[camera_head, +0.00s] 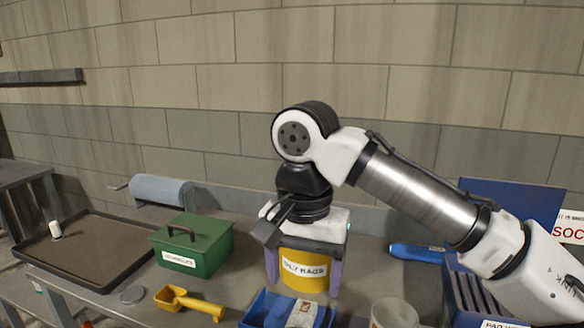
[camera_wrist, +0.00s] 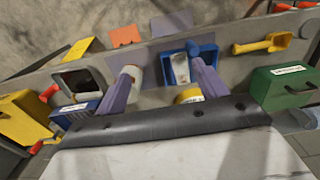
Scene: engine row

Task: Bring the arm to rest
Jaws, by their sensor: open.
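My gripper (camera_head: 303,280) hangs from my bent arm above the bench, with its two purple fingers spread apart. A yellow can labelled as oily rags (camera_head: 303,262) shows between and behind the fingers in the head view. In the wrist view the fingers of my gripper (camera_wrist: 162,82) are also wide apart, with nothing clasped between them. There the yellow can (camera_wrist: 187,96) is mostly hidden by the gripper body. Whether a finger touches the can cannot be told.
A green box (camera_head: 193,245), a yellow scoop (camera_head: 188,301) and a dark tray (camera_head: 98,264) lie to the left. A blue bin (camera_head: 262,308) and a pale cup (camera_head: 393,313) stand in front. A blue-handled tool (camera_head: 416,253) lies to the right. A block wall (camera_head: 200,95) rises behind.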

